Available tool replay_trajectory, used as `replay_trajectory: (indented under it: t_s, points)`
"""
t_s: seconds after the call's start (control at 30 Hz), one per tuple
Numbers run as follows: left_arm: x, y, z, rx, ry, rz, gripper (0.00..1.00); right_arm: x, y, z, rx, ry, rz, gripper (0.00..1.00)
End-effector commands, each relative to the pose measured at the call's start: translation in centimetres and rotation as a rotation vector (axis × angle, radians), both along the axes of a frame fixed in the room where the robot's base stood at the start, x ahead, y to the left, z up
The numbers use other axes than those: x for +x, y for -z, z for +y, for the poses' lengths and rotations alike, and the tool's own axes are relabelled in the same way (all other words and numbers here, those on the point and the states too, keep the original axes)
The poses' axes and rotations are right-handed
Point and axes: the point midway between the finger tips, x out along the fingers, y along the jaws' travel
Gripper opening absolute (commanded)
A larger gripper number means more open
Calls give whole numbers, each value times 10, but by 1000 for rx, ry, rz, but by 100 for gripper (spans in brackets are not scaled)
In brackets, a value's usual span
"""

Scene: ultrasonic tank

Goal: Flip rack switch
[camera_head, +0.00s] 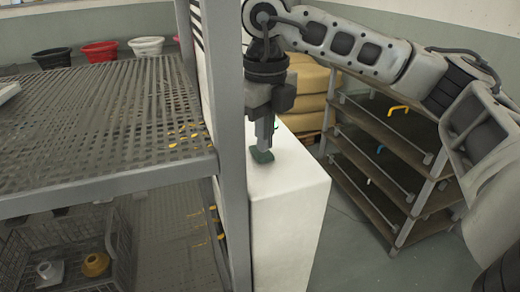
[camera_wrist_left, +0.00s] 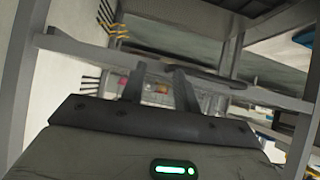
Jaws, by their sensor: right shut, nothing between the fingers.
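My right gripper (camera_head: 264,143) comes in from the upper right and points straight down over the white cabinet (camera_head: 290,205). Its fingers are shut and hold nothing. The fingertips are at a small dark green block (camera_head: 262,156) on the cabinet top, close to the rack post. This block may be the switch. I cannot tell whether the fingers touch it or which way it is set. My left gripper does not show in the head view. In the left wrist view its two dark fingers (camera_wrist_left: 159,88) stand apart with nothing between them.
A grey metal rack (camera_head: 110,120) with mesh shelves fills the left, its post (camera_head: 226,120) close beside my right gripper. A wire basket (camera_head: 120,245) sits below. A shelf cart (camera_head: 395,150) stands on the right. Red (camera_head: 100,51) and white (camera_head: 146,45) tubs stand at the back.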

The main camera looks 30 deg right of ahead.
Motion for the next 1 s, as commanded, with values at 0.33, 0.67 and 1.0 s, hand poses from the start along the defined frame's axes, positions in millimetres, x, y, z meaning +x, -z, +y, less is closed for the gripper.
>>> replay_trajectory:
  t_s: [0.33, 0.67, 1.0]
  points:
    - [0, 5, 0, -2, -1, 0, 31, 0, 6, 0, 0, 0, 0, 0]
    - [0, 9, 0, -2, -2, 1, 31, 0, 11, 0, 0, 0, -1, 0]
    - [-1, 15, 0, -1, -1, 1, 31, 0, 16, 0, 0, 0, -1, 0]
